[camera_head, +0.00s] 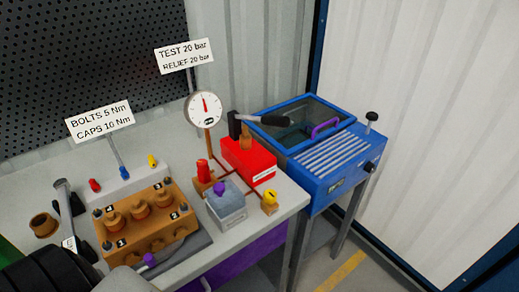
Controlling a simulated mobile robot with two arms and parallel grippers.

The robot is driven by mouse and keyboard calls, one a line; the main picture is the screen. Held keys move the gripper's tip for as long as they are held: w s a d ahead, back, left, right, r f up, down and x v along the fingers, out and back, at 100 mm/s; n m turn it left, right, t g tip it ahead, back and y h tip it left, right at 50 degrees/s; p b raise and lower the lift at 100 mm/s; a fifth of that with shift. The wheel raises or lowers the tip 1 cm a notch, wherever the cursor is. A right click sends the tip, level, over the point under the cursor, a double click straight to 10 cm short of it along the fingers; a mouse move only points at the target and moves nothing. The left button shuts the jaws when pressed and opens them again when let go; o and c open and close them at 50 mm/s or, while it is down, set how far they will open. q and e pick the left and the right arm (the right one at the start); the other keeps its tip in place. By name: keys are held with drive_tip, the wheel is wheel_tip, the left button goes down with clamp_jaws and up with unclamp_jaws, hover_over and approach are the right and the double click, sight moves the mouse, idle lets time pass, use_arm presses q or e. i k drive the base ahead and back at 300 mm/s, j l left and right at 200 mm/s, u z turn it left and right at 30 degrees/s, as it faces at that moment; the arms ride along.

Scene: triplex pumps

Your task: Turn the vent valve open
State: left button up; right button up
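No part is clearly labelled as the vent valve in the head view. A small yellow knob (270,196) with a dark mark on top sits near the bench's right front edge and may be it. I cannot tell its setting for sure. Left of it is a grey box (229,206) with a purple knob (219,188) on top. A round gauge (204,109) stands on a brown post behind, and a red upright part (203,172) is at its foot. Neither gripper is visible; a black ribbed shape at the lower left looks like my arm.
A red box (248,160) with a black-handled lever stands behind the yellow knob. A brown pump block (147,222) with several caps is at the left. A blue machine (338,160) stands right of the bench (215,244). Signs stand on thin posts.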

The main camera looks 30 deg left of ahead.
sight(270, 196)
drive_tip(key=k+j, duration=0.15)
drive_tip(key=k, duration=0.25)
drive_tip(key=k+j+z, duration=0.1)
drive_tip(key=k, duration=0.3)
